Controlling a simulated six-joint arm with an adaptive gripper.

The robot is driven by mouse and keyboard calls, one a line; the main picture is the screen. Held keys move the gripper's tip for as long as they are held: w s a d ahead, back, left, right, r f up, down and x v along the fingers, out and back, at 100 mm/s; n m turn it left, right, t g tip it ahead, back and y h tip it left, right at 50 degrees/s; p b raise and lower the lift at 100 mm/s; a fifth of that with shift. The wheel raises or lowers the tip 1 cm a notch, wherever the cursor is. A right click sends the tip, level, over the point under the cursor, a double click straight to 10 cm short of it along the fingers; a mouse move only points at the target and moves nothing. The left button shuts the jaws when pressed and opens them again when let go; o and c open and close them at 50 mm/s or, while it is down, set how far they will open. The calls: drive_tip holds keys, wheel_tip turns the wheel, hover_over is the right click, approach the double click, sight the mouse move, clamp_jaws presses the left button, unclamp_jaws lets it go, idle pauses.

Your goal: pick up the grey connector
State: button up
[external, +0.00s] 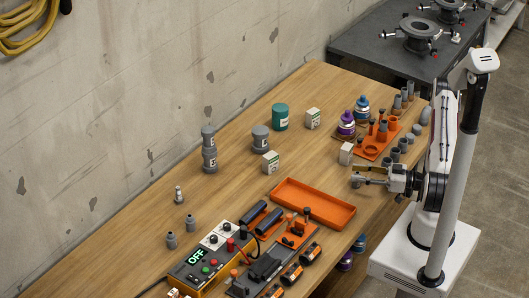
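Several small grey fittings could be the grey connector, and I cannot tell which one is meant. Two short grey fittings, a left one (171,240) and a right one (190,223), stand upright at the left of the wooden table. A taller grey fitting (178,194) stands behind them. More grey cylindrical pieces (394,154) stand near the orange rack (372,148) at the right. My gripper (355,176) is above the table's right side, pointing left. Its fingers look apart, with nothing seen between them.
An empty orange tray (313,203) lies left of my gripper. A white box (346,153) stands close behind the gripper. Large grey containers (260,138) and a green one (280,117) stand further back. A yellow control box (205,262) and orange fixtures fill the front. The left-middle table is mostly clear.

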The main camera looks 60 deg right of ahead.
drive_tip(key=shift+w+a, duration=0.15)
drive_tip(key=shift+w, duration=0.2)
idle(0.3)
clamp_jaws()
